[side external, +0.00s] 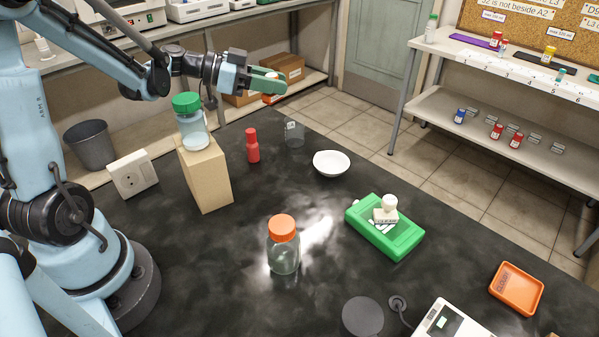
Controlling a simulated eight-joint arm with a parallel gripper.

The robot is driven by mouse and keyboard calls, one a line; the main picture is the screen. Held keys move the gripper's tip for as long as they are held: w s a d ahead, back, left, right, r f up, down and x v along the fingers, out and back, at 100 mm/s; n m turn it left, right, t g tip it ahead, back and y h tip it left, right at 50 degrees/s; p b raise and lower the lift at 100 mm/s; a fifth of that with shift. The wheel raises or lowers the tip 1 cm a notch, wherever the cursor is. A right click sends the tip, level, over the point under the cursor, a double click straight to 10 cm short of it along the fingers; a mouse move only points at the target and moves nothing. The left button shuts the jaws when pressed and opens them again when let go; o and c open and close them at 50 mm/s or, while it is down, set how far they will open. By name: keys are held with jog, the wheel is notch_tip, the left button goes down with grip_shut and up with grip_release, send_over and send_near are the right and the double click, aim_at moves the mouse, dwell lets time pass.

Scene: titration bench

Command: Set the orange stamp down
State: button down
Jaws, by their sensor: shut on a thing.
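My gripper (277,84) has green fingers and is held level, high above the back of the black bench, pointing right. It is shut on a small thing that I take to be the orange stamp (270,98). An orange part shows below the fingers and a pale bit above them; the rest is hidden by the fingers. Another stamp, with a white knob (389,203) and pale base, stands upright on a green case (407,241) on the bench. An orange tray (517,288) lies at the bench's right.
A green-capped jar (190,122) stands on a tan block (211,181), left of a red bottle (252,146), a small clear container (294,134) and a white bowl (331,163). An orange-capped jar (283,250) stands mid-bench. A balance (445,322) is at front right.

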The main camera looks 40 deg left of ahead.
jog(key=s+d+r+n+t+y, duration=0.1)
jog(key=s+d+r+n+y, duration=0.1)
jog(key=d+r, duration=0.3)
jog(key=s+d+r+n+t+y, duration=0.1)
jog(key=s+d+r+n+y, duration=0.1)
jog(key=r, duration=0.5)
jog(key=d, duration=0.7)
jog(key=s+a+f+n+t+y, duration=0.1)
jog(key=s+a+f+n+y, duration=0.45)
jog(key=f, duration=0.55)
jog(key=w+a+r+y, duration=0.3)
jog(key=w+a+r, duration=0.5)
jog(key=a+r, duration=0.4)
jog(key=w+a+f+m+h, duration=0.1)
jog(key=w+a+f, duration=0.1)
jog(key=f, duration=0.4)
jog(key=w+a+f+h, duration=0.1)
jog(key=a+f+h, duration=0.15)
jog(key=f, duration=0.35)
jog(key=s+d+f+m+g+h, duration=0.3)
jog(key=d+f+m+g+h, duration=0.1)
jog(key=m+h, duration=0.6)
notch_tip(320, 180, down, 2)
jog(key=shift+s+d+f, duration=0.1)
jog(key=shift+s+d, duration=0.05)
jog(key=shift+d, duration=0.75)
